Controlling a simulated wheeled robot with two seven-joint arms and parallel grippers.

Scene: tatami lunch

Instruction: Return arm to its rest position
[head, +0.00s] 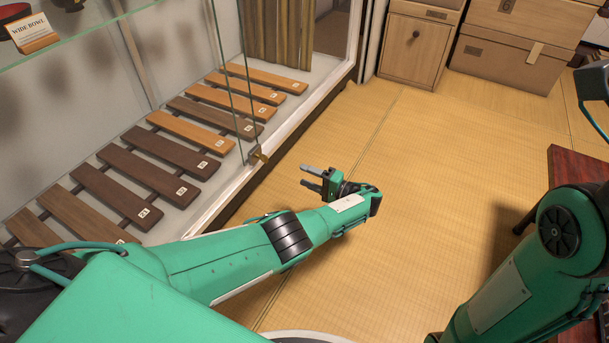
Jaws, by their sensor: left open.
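My left gripper (308,178) is at the end of my green left arm, over the tatami floor near the front of a glass display case. Its two grey fingers point left and are apart, with nothing seen between them. My right arm comes in at the right edge, and its gripper is out of the picture.
The glass case (262,172) at left has a wooden slatted rack (150,172) with numbered tags. Cabinets and boxes (510,60) stand at the back. A dark red table (575,168) is at the right edge. The tatami (430,170) between is clear.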

